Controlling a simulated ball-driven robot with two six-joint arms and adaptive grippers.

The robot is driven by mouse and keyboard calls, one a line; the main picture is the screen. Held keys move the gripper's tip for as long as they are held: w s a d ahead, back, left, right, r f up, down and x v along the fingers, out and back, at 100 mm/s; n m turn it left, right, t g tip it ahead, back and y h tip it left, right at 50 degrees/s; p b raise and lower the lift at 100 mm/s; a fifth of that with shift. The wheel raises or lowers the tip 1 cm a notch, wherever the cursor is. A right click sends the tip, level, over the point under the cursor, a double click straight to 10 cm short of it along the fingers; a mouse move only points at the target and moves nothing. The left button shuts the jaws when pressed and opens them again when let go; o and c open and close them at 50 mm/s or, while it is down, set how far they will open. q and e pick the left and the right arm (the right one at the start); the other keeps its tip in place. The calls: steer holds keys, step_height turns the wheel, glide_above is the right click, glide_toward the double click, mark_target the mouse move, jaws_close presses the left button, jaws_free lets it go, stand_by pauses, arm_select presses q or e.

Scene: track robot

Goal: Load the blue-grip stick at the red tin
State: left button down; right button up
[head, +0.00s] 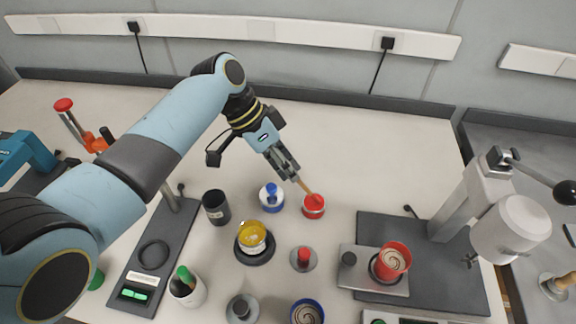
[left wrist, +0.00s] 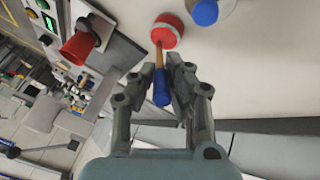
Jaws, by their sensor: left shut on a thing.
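My left gripper (head: 290,173) is shut on the blue-grip stick, whose wooden shaft (head: 306,188) points down to the right. In the left wrist view the blue grip (left wrist: 161,88) sits between the fingers, and the shaft runs to the red tin (left wrist: 168,30). The red tin (head: 314,207), with a pale band, stands on the bench just below the gripper. The stick's far end meets the tin's top; I cannot tell how deep it reaches. My right gripper is not in view.
A blue-topped tin (head: 271,198) stands close left of the red tin. A yellow tin (head: 252,236), a black cup (head: 216,207) and a red-topped piece (head: 304,258) are nearby. A red cup (head: 393,259) stands at the right. The bench behind the red tin is clear.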

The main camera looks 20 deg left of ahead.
arm_select(q)
steer(key=shift+r+p, duration=2.25)
steer(key=shift+r, duration=0.35)
steer(key=shift+r+p, duration=0.35)
steer(key=shift+r, duration=0.55)
